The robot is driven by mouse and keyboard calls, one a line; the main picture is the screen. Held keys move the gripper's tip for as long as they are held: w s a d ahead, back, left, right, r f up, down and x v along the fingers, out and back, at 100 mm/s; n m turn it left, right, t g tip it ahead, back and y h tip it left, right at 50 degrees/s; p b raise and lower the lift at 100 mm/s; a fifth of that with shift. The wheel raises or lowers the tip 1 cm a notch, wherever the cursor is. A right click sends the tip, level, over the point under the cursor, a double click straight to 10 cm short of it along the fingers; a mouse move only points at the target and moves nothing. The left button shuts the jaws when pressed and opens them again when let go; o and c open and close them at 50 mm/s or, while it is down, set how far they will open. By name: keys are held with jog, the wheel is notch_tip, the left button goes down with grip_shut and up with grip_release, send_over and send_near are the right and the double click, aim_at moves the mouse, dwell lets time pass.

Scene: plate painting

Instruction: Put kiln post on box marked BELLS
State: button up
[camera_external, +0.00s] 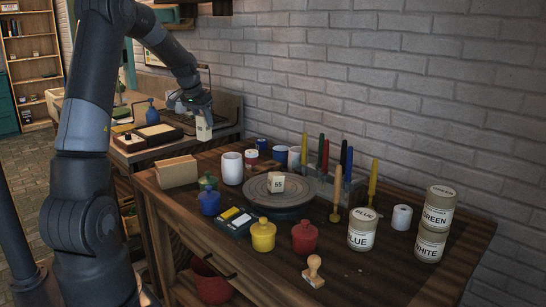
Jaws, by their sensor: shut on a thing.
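My gripper (201,112) is at the upper middle, pointing down over the right end of the far table. It is shut on a small pale upright block, which looks like the kiln post (204,130). The post appears held above the table, but its clearance is hard to judge. Two dark low boxes (160,133) sit on the far table to the left of the post. No BELLS marking is readable from here, so I cannot tell which box bears it.
A blue bottle (151,112) stands behind the boxes. The near table (400,282) holds a round wheel (259,200) with a block marked 55, coloured jars, upright tools, a stamp (313,270) and labelled tins (438,210). A brick wall runs behind.

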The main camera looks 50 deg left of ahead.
jog(key=s+d+r+n, duration=0.2)
jog(key=s+d+r, duration=0.15)
jog(key=s, duration=0.25)
send_over(175, 161)
jog(key=shift+y, duration=0.4)
jog(key=shift+d+f, duration=0.1)
jog(key=shift+f, duration=5.45)
jog(key=shift+f, duration=0.1)
jog(key=o, duration=1.2)
jog(key=shift+c, duration=0.2)
jog(key=v, duration=1.2)
